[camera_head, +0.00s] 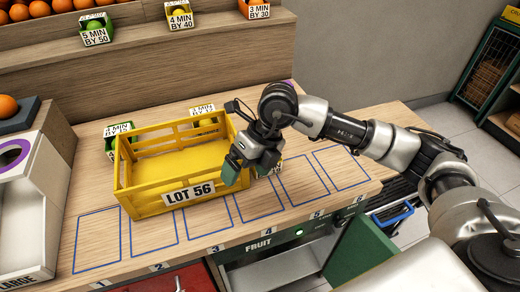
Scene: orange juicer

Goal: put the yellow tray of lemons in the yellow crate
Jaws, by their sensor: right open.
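The yellow crate (155,203) stands on the wooden counter, labelled LOT 56. Its floor looks empty. A small yellow tray (180,20) with a yellow fruit sits on the upper shelf, its label reading 4 MIN BY 40. Another small labelled tray (202,110) stands behind the crate, mostly hidden by it; I cannot tell its colour. My right gripper (250,172) is open, green fingertips pointing down, just beside the crate's right front corner. A pale edge shows behind its fingers; I cannot tell what it belongs to. My left gripper is out of view.
A green tray (117,133) stands at the crate's left rear. Blue outlined, numbered spaces (300,180) run along the counter front, clear on the right. A white-sided bin (25,200) stands at left. Shelf trays hold green (96,32) and orange (258,10) fruit.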

